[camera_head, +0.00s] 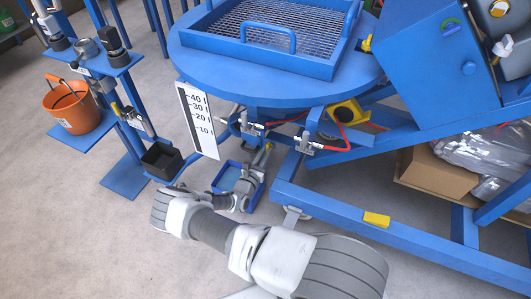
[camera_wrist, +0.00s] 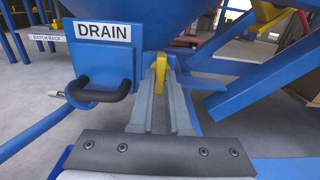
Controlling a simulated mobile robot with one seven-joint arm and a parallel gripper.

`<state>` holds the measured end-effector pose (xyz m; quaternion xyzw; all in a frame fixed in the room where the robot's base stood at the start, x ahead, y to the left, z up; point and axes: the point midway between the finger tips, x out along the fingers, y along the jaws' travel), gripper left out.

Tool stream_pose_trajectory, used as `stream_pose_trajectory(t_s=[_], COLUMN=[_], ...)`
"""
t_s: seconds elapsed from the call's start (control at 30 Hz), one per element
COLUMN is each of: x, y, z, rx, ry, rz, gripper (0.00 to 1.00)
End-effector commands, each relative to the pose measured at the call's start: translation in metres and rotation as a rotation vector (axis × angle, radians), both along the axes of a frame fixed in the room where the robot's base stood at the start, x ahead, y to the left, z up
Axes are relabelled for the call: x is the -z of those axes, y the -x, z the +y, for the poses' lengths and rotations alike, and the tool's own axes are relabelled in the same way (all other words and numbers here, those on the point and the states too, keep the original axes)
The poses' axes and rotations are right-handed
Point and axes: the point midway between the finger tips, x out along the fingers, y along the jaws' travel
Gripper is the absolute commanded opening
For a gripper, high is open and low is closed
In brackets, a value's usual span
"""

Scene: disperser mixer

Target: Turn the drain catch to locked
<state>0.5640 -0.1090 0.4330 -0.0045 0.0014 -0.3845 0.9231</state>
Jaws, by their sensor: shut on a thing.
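The yellow drain catch (camera_wrist: 160,72) stands upright under the blue vessel in the wrist view, to the right of a white DRAIN label (camera_wrist: 103,31). My gripper (camera_wrist: 161,85) has its two grey fingers on either side of the catch and is shut on it; the catch's lower part shows between the fingers. No locked or unlocked marking is legible.
A black handle (camera_wrist: 100,92) on a blue bracket is just left of my fingers. In the head view, a blue tray (camera_head: 228,177) lies below, a black bin (camera_head: 161,160) is to the left, and blue frame beams (camera_head: 330,207) run along the right.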

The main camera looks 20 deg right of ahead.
Motion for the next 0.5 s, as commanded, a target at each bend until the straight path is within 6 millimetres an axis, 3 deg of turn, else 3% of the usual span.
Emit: stream_pose_trajectory(t_s=[0.37,0.4,0.5], x=[0.0016,0.0016,0.0013], y=[0.0008,0.0008,0.0007], z=[0.0003,0.0003,0.0003], rx=[0.0,0.0,0.0], ry=[0.003,0.003,0.004], rz=[0.008,0.008,0.008], gripper=[0.0,0.2,0.38])
